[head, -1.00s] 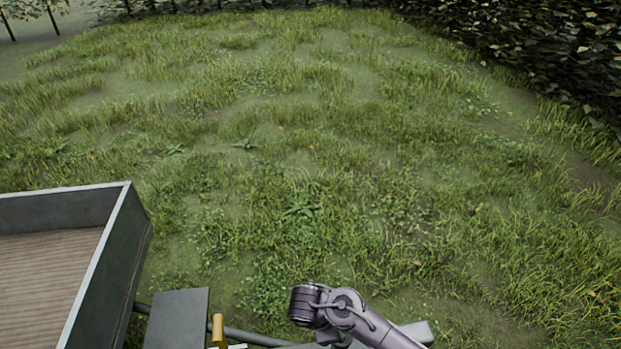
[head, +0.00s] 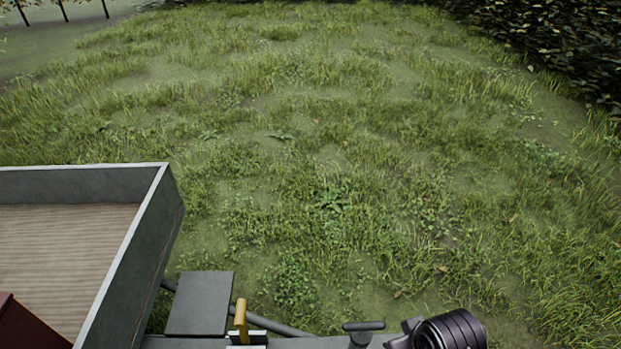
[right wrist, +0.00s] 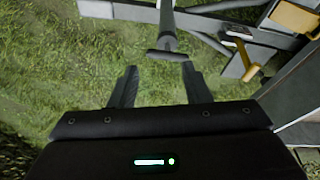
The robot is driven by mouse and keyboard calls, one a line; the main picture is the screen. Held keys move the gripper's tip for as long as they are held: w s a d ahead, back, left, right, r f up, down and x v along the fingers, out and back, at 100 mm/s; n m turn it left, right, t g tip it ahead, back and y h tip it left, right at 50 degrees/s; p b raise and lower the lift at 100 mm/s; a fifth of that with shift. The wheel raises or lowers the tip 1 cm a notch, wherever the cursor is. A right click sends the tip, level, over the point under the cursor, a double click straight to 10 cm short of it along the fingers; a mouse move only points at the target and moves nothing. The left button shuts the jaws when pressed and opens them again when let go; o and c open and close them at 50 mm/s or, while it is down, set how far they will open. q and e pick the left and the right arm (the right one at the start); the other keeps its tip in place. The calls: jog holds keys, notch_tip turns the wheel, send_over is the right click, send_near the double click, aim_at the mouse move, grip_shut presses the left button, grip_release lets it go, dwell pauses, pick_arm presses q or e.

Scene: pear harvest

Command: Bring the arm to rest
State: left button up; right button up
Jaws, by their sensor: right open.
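My right gripper (right wrist: 159,72) shows in the right wrist view. Its two dark fingers stand apart with nothing between them but grass behind. A grey bar with a T-shaped end (right wrist: 167,56) is just beyond the fingertips in that picture; I cannot tell how far off it is. In the head view a dark rounded part of my arm is at the bottom right, and the gripper itself is not seen there. My left gripper is in neither view.
A grey-walled trailer with a slatted floor (head: 150,240) stands at the left. Its grey drawbar, a flat grey plate (head: 200,303) and a yellow handle (head: 241,318) are at the bottom. Open grass (head: 330,150) fills the middle. A dark hedge (head: 560,40) is at the upper right.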

jog(key=s+d+f+m+g+b, duration=0.1)
jog(key=s+f+b, duration=0.15)
jog(key=f, duration=1.55)
jog(key=s+d+f+b, duration=0.1)
jog(key=f+b, duration=0.2)
jog(key=f, duration=1.4)
jog(key=s+d+f+b, duration=0.1)
jog(key=s+f+b, duration=0.1)
jog(key=s+f, duration=0.7)
jog(key=s+d+f+g+b, duration=0.1)
jog(key=s+d+f+b, duration=0.1)
jog(key=s+f, duration=0.8)
notch_tip(320, 180, down, 3)
jog(key=shift+s+d+b, duration=0.15)
jog(key=shift+d+b, duration=0.05)
jog(key=shift+b, duration=0.15)
jog(key=shift+c, duration=0.7)
